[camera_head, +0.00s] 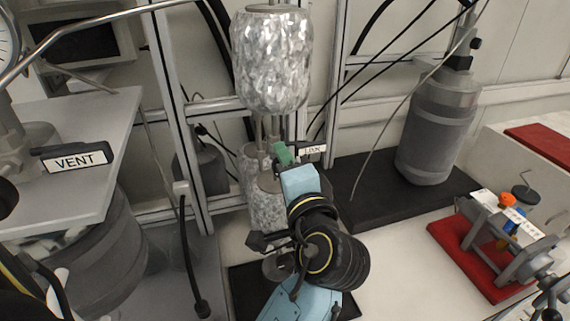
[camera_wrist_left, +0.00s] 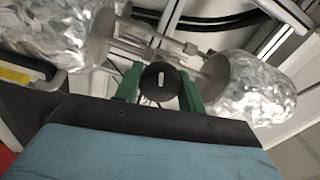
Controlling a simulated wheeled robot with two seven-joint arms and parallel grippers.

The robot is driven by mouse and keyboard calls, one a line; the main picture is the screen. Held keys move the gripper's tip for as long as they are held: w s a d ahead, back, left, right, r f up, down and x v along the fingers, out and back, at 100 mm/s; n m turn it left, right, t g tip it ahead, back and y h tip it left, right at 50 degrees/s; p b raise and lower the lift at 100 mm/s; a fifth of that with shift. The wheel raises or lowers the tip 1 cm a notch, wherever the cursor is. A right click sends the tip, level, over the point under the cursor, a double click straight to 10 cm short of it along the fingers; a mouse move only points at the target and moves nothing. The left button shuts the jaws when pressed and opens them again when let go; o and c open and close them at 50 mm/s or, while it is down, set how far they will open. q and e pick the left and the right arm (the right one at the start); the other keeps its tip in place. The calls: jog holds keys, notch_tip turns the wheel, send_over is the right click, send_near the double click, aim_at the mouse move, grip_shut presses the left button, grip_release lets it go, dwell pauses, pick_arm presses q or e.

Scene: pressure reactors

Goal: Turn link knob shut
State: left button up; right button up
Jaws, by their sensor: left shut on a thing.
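The link knob (camera_wrist_left: 160,84) is a dark round knob with a short white mark, upright in the left wrist view. My left gripper (camera_wrist_left: 159,90) has its green fingers on both sides of it and is shut on it. In the head view, the left gripper (camera_head: 285,153) is at the metal fittings between two foil-wrapped vessels, the upper one (camera_head: 272,60) and the lower one (camera_head: 262,208). A small white link label (camera_head: 313,150) stands just right of the fingers. The knob itself is hidden there. My right gripper is not in view.
A VENT handle (camera_head: 78,161) is on the left by a grey shelf. Metal frame posts (camera_head: 178,110) stand behind the vessels. A grey bottle (camera_head: 437,130) stands on a black mat at right. A red tray (camera_head: 465,255) holds a small device. White bench around it is partly clear.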

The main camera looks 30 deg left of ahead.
pick_arm(q)
jog(key=shift+m, duration=2)
jog(key=o, duration=1)
jog(key=shift+d, duration=0.1)
jog(key=shift+c, duration=0.2)
